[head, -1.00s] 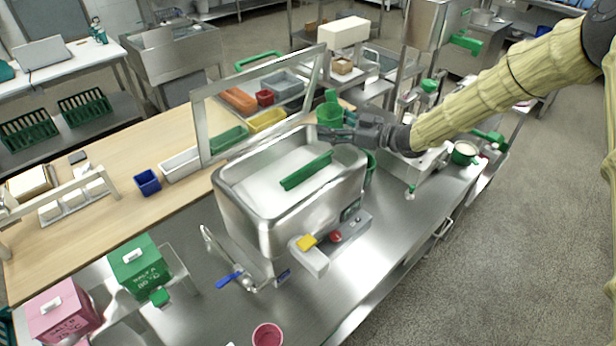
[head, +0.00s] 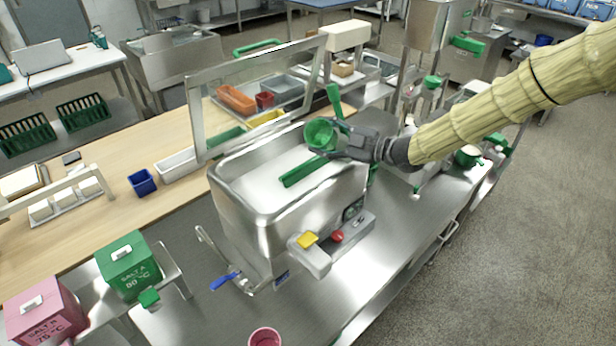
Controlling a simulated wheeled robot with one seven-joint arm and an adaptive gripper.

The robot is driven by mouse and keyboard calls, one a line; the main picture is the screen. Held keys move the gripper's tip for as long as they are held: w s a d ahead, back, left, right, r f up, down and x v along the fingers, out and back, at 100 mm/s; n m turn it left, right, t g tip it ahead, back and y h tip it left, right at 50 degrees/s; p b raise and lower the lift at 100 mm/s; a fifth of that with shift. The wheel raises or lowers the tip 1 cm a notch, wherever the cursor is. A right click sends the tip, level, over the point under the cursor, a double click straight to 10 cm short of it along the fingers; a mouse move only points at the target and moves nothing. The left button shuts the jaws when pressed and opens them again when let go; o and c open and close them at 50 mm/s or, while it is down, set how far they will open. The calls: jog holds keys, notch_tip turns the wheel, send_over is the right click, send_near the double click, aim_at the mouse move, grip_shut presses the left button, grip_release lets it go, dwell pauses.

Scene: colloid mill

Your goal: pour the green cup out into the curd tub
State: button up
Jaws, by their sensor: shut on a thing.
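The green cup (head: 320,133) is held by my gripper (head: 335,138) above the far right part of the steel tub. It is tipped, with its mouth facing the camera and the left; I see its green inside but no stream leaving it. My gripper is shut on the cup from the right. The curd tub (head: 240,205) is a steel vat with white contents (head: 262,178). A green bar or paddle (head: 305,170) lies across the white contents.
A metal-framed screen (head: 195,125) stands behind the tub. A control box with yellow and red buttons (head: 337,236) and a blue-handled tap (head: 225,280) are on its front. A pink cup (head: 265,337), green salt box (head: 128,262) and pink salt box (head: 42,310) stand nearer.

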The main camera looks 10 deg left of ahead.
jog(key=shift+r+n, duration=0.3)
jog(key=shift+n, duration=0.5)
jog(key=shift+f+b, duration=0.1)
jog(key=shift+b, duration=0.25)
jog(key=shift+s+f+n+t+b, duration=0.1)
jog(key=shift+f+n+t+b, duration=0.2)
jog(key=shift+n+b, duration=0.4)
jog(key=shift+s+f+n+t+b, duration=0.1)
jog(key=shift+f+n+t+b, duration=0.25)
jog(key=shift+n, duration=0.55)
jog(key=shift+s+a+r+n+b, duration=0.25)
jog(key=shift+s+r+n+b, duration=0.35)
jog(key=shift+n, duration=0.2)
jog(key=shift+f+b, duration=0.3)
jog(key=shift+b, duration=0.25)
jog(key=shift+f+n+b, duration=0.1)
jog(key=shift+n+b, duration=0.3)
jog(key=shift+b, duration=0.3)
jog(key=f+b, duration=0.1)
jog(key=b, duration=0.2)
jog(key=shift+n+h, duration=0.3)
jog(key=shift+n, duration=0.1)
jog(key=shift+r, duration=0.45)
jog(key=shift+s, duration=0.1)
